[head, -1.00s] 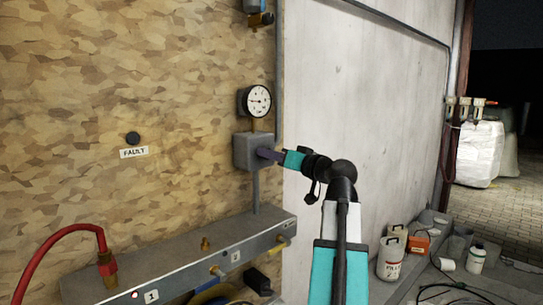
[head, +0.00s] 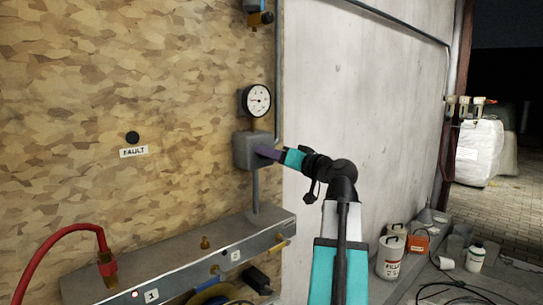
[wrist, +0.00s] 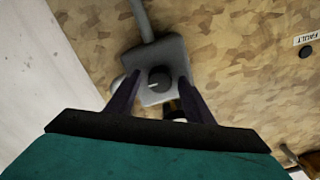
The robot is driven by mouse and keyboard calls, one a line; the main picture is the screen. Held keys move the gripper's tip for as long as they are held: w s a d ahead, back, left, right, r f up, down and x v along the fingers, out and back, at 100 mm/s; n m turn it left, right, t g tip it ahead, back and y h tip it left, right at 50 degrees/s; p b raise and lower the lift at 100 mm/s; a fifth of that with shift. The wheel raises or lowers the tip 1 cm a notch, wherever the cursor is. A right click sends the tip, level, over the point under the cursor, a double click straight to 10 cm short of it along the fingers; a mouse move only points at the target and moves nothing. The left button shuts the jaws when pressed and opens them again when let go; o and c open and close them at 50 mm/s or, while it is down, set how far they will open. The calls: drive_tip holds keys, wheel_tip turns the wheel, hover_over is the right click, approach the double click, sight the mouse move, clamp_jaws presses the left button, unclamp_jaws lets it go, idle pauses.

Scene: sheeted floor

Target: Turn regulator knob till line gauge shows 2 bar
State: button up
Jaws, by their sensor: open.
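The regulator is a grey box (head: 245,150) on the chipboard wall, with a pipe above and below it. Its dark round knob (wrist: 159,80) with a pale pointer mark shows in the wrist view between my fingers; in the head view my fingers hide it. The line gauge (head: 257,100) is a white dial with a dark rim just above the box; its figures are too small to read. My gripper (head: 264,151) is at the front of the box. In the wrist view the gripper (wrist: 156,92) is open, with one finger on each side of the knob and visible gaps.
A grey manifold shelf (head: 180,255) with a red hose (head: 62,238) and brass fittings runs below. A black button over a FAULT label (head: 134,152) is to the left. A bare pale wall panel (head: 370,110) lies to the right.

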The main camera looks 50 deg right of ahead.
drive_tip(key=s+a, duration=0.1)
drive_tip(key=s, duration=1.2)
drive_tip(key=shift+s+b, duration=0.3)
drive_tip(key=shift+r, duration=0.1)
